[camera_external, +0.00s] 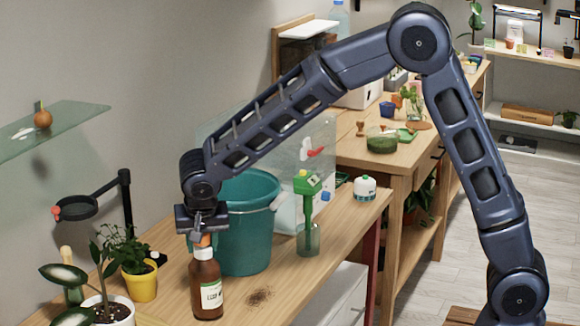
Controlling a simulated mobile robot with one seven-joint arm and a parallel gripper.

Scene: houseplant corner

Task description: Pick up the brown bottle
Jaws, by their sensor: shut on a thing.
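The brown bottle (206,290) stands upright near the front of the wooden table, with a pale label on its side and an orange-brown top. My gripper (202,240) points down over it and is shut on the bottle's top. The fingers partly hide the cap and neck. The bottle's base looks to be at the table surface; I cannot tell whether there is a small gap beneath it.
A teal bucket (247,222) stands close behind the bottle. A green-topped sprayer (308,215) is to its right, and a yellow plant pot (140,284) to its left. Dark crumbs (260,296) lie on the table (318,268). A glass shelf (60,128) juts out at upper left.

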